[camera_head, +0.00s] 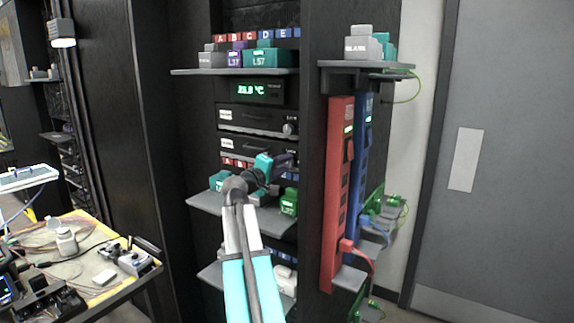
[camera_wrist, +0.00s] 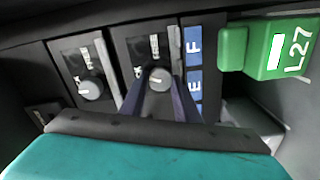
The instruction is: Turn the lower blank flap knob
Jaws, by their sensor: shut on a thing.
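The lower blank flap knob (camera_wrist: 159,79) is a small round grey knob with a white mark, on the black lower flap panel (camera_wrist: 150,48). My gripper (camera_wrist: 161,92) is shut on it, with one dark finger on either side of the knob. The wrist picture is rolled, so the upper flap knob (camera_wrist: 91,88) shows to the left on its own panel. In the head view my gripper (camera_head: 291,157) reaches the right end of the lower flap (camera_head: 250,146) and hides its knob. The upper knob (camera_head: 289,129) is in plain sight there.
Blue labels E and F (camera_wrist: 194,60) sit beside the lower flap. A green L27 block (camera_wrist: 266,50) is close by, on the shelf (camera_head: 205,201) below. Above are a temperature display (camera_head: 258,91) and a shelf of blocks (camera_head: 190,71). Red (camera_head: 336,200) and blue strips stand to the right.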

